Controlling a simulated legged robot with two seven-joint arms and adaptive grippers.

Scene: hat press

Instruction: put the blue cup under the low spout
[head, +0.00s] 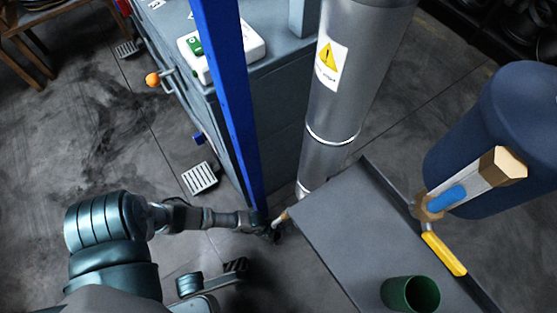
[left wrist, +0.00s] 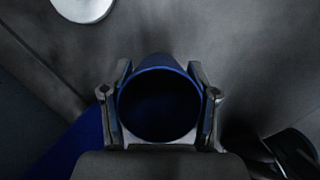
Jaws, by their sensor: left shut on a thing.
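The blue cup (left wrist: 158,75) is between the two fingers of my left gripper (left wrist: 160,106), its dark open mouth facing the wrist camera. The fingers are shut on its sides. In the head view my left gripper (head: 270,232) is beside the foot of the blue post, close to the left corner of the grey tabletop. The cup cannot be made out there. A small copper-and-pale fitting (head: 281,217) shows just by the gripper; I cannot tell whether it is the low spout. My right gripper is not in view.
A green cup (head: 398,292) stands on the grey tabletop (head: 345,225). A blue post (head: 232,100) and a silver column (head: 345,90) rise close to my gripper. A grey cabinet (head: 275,110) stands behind.

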